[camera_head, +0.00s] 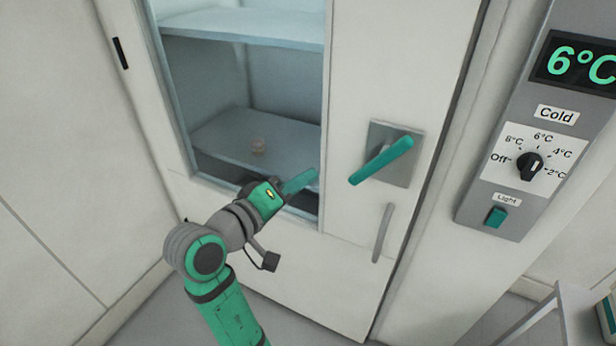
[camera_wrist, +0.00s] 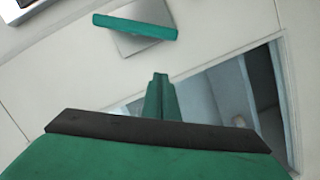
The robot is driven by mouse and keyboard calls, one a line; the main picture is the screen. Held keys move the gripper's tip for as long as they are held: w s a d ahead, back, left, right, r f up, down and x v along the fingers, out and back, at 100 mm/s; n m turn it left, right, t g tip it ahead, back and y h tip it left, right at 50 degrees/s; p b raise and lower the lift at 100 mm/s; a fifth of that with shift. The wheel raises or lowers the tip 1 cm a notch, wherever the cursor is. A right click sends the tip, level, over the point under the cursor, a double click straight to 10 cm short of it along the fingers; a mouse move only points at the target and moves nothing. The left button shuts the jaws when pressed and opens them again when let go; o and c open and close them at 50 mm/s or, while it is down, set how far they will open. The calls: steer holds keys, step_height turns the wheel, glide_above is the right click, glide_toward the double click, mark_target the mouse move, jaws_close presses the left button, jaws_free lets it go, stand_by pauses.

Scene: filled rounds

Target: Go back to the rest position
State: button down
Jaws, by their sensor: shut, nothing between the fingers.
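My arm reaches up from the bottom of the head view. My gripper (camera_head: 302,181) is shut and empty in front of the lower part of the cold-room door's window. In the wrist view my gripper (camera_wrist: 160,82) points toward the door, its fingers together. The teal door handle (camera_head: 382,160) on its grey plate is to the right of my gripper, apart from it. The handle also shows in the wrist view (camera_wrist: 135,27), beyond the fingertips. The white door (camera_head: 350,265) looks shut.
A grey pull bar (camera_head: 382,233) is below the handle. A control panel (camera_head: 530,140) reading 6°C is on the right wall. A trolley or rack (camera_head: 572,310) stands at the lower right.

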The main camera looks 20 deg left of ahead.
steer(key=shift+f, duration=0.1)
steer(key=d+f+n+y, duration=0.2)
steer(key=d+f+y, duration=0.1)
steer(key=f, duration=1.3)
steer(key=s+d+f+y, duration=0.35)
steer(key=s+f, duration=0.55)
steer(key=f, duration=0.4)
steer(key=s+d+f+m, duration=0.2)
steer(key=s+d+f, duration=0.1)
steer(key=s, duration=0.4)
steer(key=s+d+f+m, duration=0.2)
steer(key=s+f, duration=0.1)
steer(key=s, duration=0.4)
steer(key=s+d+r+m, duration=0.1)
steer(key=s+d+m, duration=0.1)
steer(key=s, duration=0.4)
steer(key=s+d+r+m, duration=0.2)
steer(key=s+d+m, duration=0.1)
steer(key=s, duration=0.4)
steer(key=shift+s, duration=0.15)
steer(key=shift+s+h, duration=0.15)
steer(key=shift+h, duration=0.1)
steer(key=shift+w+a, duration=0.1)
steer(key=shift+w, duration=0.1)
